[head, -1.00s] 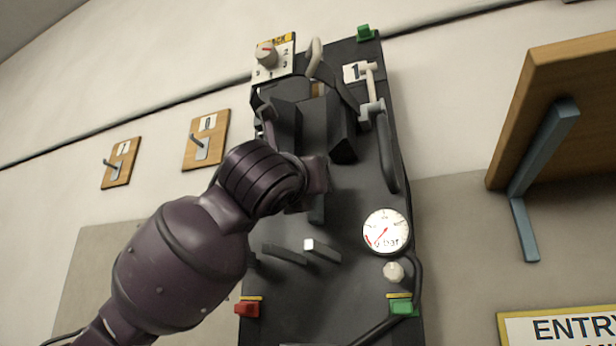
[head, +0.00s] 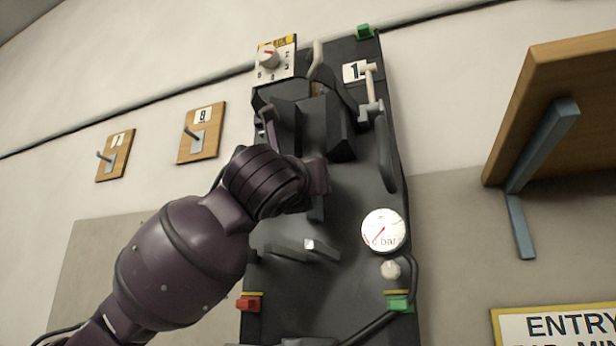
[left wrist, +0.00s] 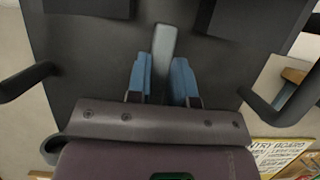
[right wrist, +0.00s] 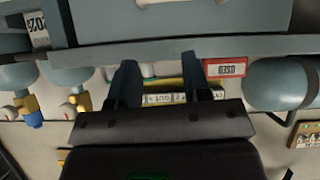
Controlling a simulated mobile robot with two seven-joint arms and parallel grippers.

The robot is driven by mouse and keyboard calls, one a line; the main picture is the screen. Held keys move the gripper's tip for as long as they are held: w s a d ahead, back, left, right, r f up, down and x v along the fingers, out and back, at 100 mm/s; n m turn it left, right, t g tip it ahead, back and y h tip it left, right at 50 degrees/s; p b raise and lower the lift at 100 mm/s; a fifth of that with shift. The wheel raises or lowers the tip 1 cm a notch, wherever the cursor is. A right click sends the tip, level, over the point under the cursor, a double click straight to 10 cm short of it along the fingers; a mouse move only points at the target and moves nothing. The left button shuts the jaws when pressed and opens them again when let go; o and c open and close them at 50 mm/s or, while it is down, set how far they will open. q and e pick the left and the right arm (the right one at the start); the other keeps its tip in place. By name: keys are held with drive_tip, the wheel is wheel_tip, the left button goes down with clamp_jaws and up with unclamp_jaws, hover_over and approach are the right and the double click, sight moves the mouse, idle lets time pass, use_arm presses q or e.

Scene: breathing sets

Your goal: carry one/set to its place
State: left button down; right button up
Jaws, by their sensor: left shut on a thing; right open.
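The breathing set (head: 352,270) is a long black backplate, tilted, in front of the wall in the head view. It carries a tag "1", a round pressure gauge (head: 384,230) with a red needle, and red and green clips at its lower end. In the left wrist view my left gripper (left wrist: 163,80) has its blue fingers on either side of a grey bar (left wrist: 165,45) on the plate and is shut on it. My right gripper (right wrist: 160,75) is open and empty in the right wrist view.
Wooden plaques with pegs (head: 201,132) and (head: 115,155) hang on the left wall. A wooden shelf on a blue-grey bracket (head: 540,150) juts out at right, above an entry sign (head: 560,325). Grey cylinders (right wrist: 290,84) and a red label (right wrist: 225,69) are near my right gripper.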

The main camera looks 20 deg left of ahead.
use_arm(q)
drive_tip(key=shift+w+r+p, duration=0.15)
drive_tip(key=shift+w+p, duration=0.6)
drive_tip(key=shift+w, duration=1.25)
use_arm(e)
drive_tip(key=shift+s+d+r, duration=0.1)
drive_tip(key=shift+s+r, duration=0.2)
drive_tip(key=shift+s, duration=0.05)
use_arm(q)
drive_tip(key=shift+f+b, duration=0.3)
drive_tip(key=shift+f, duration=0.1)
use_arm(e)
drive_tip(key=shift+f, duration=0.2)
use_arm(q)
drive_tip(key=shift+f, duration=0.4)
use_arm(e)
drive_tip(key=shift+w, duration=0.2)
use_arm(q)
drive_tip(key=shift+f+b, duration=0.3)
drive_tip(key=shift+b, duration=0.15)
use_arm(e)
drive_tip(key=shift+w+f, duration=0.1)
